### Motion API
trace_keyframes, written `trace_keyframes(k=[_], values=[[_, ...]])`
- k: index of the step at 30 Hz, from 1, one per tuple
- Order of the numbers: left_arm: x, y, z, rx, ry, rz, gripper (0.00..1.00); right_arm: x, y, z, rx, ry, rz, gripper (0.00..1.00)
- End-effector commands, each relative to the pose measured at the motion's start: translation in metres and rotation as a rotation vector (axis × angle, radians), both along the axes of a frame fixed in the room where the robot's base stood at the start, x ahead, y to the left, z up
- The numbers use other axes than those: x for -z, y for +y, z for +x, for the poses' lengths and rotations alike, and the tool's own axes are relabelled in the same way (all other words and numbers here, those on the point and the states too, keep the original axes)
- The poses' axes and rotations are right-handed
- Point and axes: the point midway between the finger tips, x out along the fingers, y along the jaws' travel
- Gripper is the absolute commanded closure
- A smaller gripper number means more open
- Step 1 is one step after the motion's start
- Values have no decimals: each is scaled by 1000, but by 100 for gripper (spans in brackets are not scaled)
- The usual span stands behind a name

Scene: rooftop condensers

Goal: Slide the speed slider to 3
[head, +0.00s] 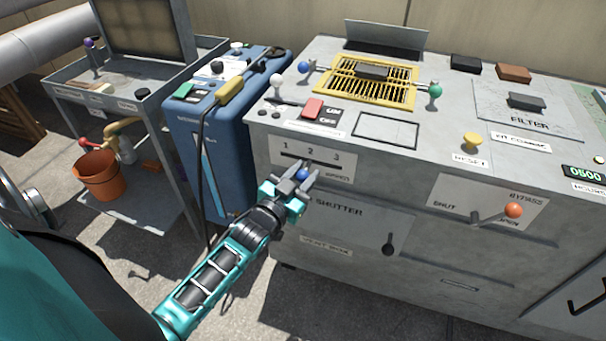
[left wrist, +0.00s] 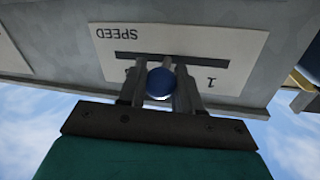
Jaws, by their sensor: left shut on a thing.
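The speed slider's blue knob (head: 302,174) stands out from a pale plate (head: 288,147) marked 1, 2, 3 on the grey cabinet's front. My left gripper (head: 294,185) is shut on the knob. In the left wrist view the blue knob (left wrist: 161,84) sits between my fingers, with its stem in the dark slot (left wrist: 210,63) near the slot's middle, around the 2. That view is upside down: the 1 shows right of the knob and the word SPEED left of it. The 2 and 3 are hidden there. My right gripper is not in view.
Below the plate is a shutter panel with a black knob (head: 388,243). A bypass lever with an orange knob (head: 513,210) is to the right. A blue unit (head: 213,130) with a black cable stands close on the left. The space before the cabinet is clear.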

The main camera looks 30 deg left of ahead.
Motion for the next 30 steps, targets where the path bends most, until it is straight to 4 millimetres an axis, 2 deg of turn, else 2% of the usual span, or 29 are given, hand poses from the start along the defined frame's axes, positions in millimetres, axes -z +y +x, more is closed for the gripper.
trace_keyframes(k=[10, 14, 22, 23, 30], values=[[-1, -54, 13, 0, 2, -6, 100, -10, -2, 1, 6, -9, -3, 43], [0, -63, 15, 1, 1, -2, 100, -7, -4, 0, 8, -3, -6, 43], [1, -65, 15, 5, 1, -2, 100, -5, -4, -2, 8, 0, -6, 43], [1, -65, 15, 6, 1, -2, 65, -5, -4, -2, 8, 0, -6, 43], [0, -64, 15, 4, 0, -2, 42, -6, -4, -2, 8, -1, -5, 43]])
